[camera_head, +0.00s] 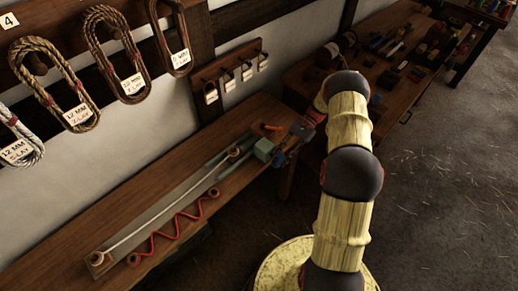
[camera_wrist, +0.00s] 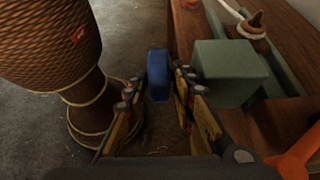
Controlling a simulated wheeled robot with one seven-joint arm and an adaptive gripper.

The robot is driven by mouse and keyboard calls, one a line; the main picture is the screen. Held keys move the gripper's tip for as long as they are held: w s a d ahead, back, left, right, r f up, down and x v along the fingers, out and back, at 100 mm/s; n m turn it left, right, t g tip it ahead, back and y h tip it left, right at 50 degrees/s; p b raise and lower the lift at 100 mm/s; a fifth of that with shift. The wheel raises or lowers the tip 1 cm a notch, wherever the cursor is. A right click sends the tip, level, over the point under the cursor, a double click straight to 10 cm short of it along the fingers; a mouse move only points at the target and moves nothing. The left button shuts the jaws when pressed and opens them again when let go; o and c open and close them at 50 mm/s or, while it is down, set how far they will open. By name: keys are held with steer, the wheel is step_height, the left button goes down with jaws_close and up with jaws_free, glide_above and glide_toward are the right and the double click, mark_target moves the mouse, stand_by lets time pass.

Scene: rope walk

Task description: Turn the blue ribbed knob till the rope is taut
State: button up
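The blue knob (camera_wrist: 157,75) shows in the wrist view beside a grey-green block (camera_wrist: 230,70), between and just beyond my fingertips. Its ribs are too dark to make out. My gripper (camera_wrist: 154,90) is open, one finger on each side of the knob. Contact cannot be told. In the head view my gripper (camera_head: 295,140) is at the right end of the bench, by the green block (camera_head: 264,149).
A wavy red cord (camera_head: 175,228) lies between two pegs on the bench (camera_head: 60,250). An orange object (camera_wrist: 297,155) is close at lower right in the wrist view. Rope coils hang on the wall.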

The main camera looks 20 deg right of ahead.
steer(key=t+h, duration=0.1)
steer(key=h, duration=0.3)
steer(key=shift+a+r+t+h+p, duration=0.2)
steer(key=shift+r+t+h+p, duration=0.1)
steer(key=shift+r+t+p, duration=0.1)
steer(key=h+b, duration=0.1)
steer(key=h, duration=0.1)
steer(key=t+h+b, duration=0.1)
steer(key=shift+s+a+r+h, duration=0.1)
steer(key=shift+a+h, duration=0.1)
steer(key=shift+h, duration=0.2)
steer(key=t+h+b, duration=0.1)
steer(key=h+b, duration=0.2)
steer(key=b, duration=0.1)
steer(key=shift+a, duration=0.2)
steer(key=h+b, duration=0.1)
steer(key=b, duration=0.1)
steer(key=t+h+b, duration=0.1)
steer(key=b, duration=0.2)
steer(key=h+b, duration=0.1)
steer(key=b, duration=0.2)
steer(key=shift+s+a+t+h, duration=0.15)
steer(key=shift+a+t+h, duration=0.15)
steer(key=shift+t, duration=0.1)
steer(key=shift+h+b, duration=0.4)
steer(key=shift+b, duration=0.6)
